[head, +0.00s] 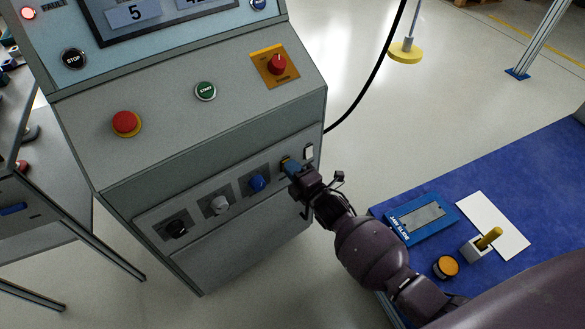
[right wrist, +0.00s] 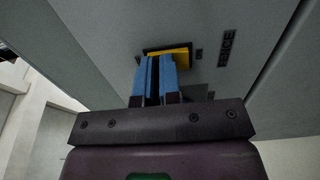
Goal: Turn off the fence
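My right gripper (head: 289,167) reaches the lower front panel of the grey console (head: 190,145) from the right. Its blue fingertips are at a yellow knob (head: 285,160), the rightmost in a row with black, grey and blue knobs. In the right wrist view the two blue fingers (right wrist: 155,80) are close together with a narrow dark gap, their tips at the yellow knob (right wrist: 180,54). The fingers hide part of the knob; I cannot tell whether they grip it. A label (right wrist: 226,47) beside it is hard to read. My left gripper is out of view.
Above are a red emergency button (head: 125,123), a green start button (head: 205,91) and a red rotary switch (head: 277,65). A blue-topped table (head: 520,180) stands at right.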

